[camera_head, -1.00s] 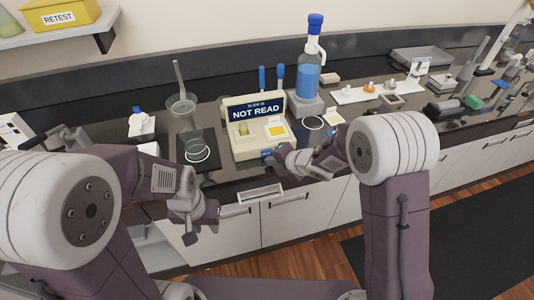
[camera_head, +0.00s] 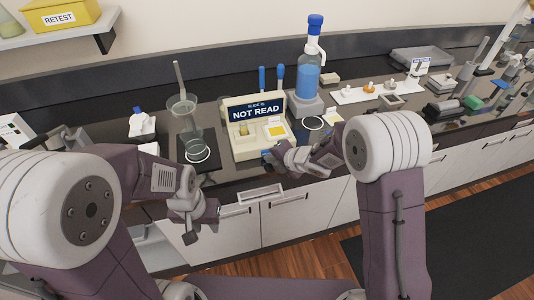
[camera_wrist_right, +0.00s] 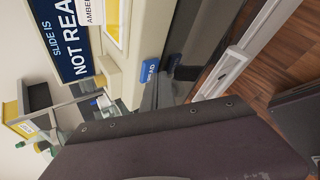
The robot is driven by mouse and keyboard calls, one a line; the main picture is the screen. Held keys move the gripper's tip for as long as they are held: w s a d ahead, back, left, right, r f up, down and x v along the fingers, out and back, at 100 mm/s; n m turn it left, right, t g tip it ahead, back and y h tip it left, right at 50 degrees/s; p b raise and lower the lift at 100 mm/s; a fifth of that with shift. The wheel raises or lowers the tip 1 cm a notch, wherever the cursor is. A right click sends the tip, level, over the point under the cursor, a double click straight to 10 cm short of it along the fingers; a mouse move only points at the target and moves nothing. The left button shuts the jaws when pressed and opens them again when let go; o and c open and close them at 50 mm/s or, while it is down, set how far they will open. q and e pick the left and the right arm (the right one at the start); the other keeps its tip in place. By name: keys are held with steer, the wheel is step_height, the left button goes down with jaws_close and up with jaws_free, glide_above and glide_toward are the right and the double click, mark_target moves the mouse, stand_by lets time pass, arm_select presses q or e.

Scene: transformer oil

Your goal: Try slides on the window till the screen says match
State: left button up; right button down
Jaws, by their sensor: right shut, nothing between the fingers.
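The reader (camera_head: 243,150) is a cream box on the counter. Its dark screen (camera_head: 256,111) says "SLIDE IS NOT READ". A yellow square (camera_head: 277,130) with a pale border lies on its top right; a white label reading "AMBER" (camera_wrist_right: 88,12) shows beside the yellow in the right wrist view. A blue button marked READ (camera_wrist_right: 149,71) is on the reader's front. My right gripper (camera_head: 270,157) is shut and empty right at this button; I cannot tell whether it presses it. My left gripper (camera_head: 196,232) hangs before the counter's front edge, its jaws unclear.
A glass beaker (camera_head: 192,138) stands on a dark mat left of the reader. A blue-filled dispenser bottle (camera_head: 308,78) stands behind right. A white tray (camera_head: 350,97) with small items lies farther right.

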steer(key=shift+w+a, duration=0.1)
steer(key=shift+w, duration=0.1)
stand_by(0.6)
steer(key=shift+s+b, duration=0.35)
steer(key=shift+s, duration=0.05)
steer(key=shift+s+d, duration=0.25)
steer(key=shift+s, duration=0.1)
